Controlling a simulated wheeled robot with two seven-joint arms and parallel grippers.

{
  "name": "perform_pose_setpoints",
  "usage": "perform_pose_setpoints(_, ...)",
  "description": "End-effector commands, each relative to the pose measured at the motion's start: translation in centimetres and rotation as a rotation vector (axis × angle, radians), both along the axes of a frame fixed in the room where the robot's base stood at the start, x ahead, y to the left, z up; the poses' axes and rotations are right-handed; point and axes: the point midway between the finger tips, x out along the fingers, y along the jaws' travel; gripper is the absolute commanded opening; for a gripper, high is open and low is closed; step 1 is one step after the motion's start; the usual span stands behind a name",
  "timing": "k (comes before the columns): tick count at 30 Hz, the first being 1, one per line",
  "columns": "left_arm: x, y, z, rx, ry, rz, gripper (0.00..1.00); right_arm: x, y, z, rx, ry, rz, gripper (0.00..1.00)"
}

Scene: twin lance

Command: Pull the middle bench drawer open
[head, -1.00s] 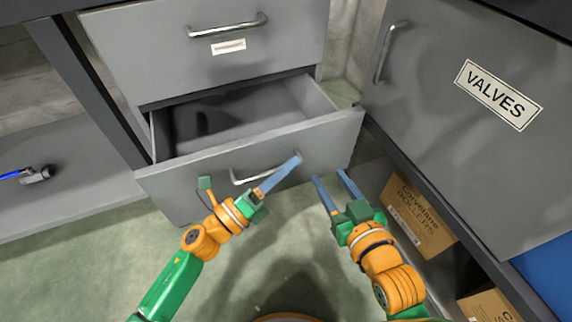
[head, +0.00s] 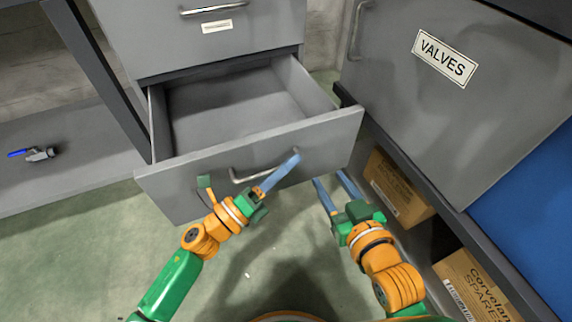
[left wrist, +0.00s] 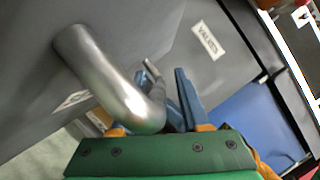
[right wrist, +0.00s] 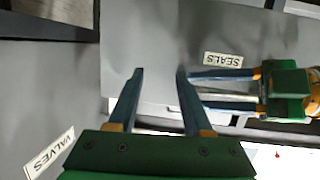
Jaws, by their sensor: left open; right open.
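A grey bench drawer (head: 310,148) stands pulled out below another closed drawer, and its inside looks empty. Its front carries a silver bar handle (head: 240,178) and, in the right wrist view, a SEALS label (right wrist: 223,60). My left gripper (head: 285,170) is at the right part of this handle. In the right wrist view its two fingers lie on either side of the bar, open; contact is unclear. In the left wrist view the handle (left wrist: 95,75) fills the near side and partly hides the fingers. My right gripper (head: 329,178) is open and empty, below the drawer front's right end.
The closed drawer (head: 180,40) above has its own handle. A door labelled VALVES (head: 444,58) stands at the right, with cardboard boxes (head: 395,190) on a low shelf beneath. A blue-handled valve (head: 38,154) lies on the left shelf. Green floor is open in front.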

Motion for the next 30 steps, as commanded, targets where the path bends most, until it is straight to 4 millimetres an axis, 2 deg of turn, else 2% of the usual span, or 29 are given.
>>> perform_pose_setpoints(8, -0.2, 0.4, -0.2, 0.001, 0.002, 0.001, 0.45, 0.0, 0.0, 0.1, 0.0, 0.001, 0.0, 0.5)
perform_pose_setpoints(15, -3.2, 4.2, -1.2, 0.001, 0.005, 0.001, 0.45, -0.7, -0.3, -1.7, -0.019, 0.097, -0.006, 0.5)
perform_pose_setpoints(18, -3.9, 5.2, -1.5, 0.002, 0.003, 0.0, 0.45, -0.8, -0.4, -2.0, -0.021, 0.112, -0.007, 0.5)
perform_pose_setpoints(30, -4.1, 5.6, -1.5, 0.0, 0.0, 0.0, 0.45, -0.8, -0.4, -2.2, -0.023, 0.117, -0.008, 0.5)
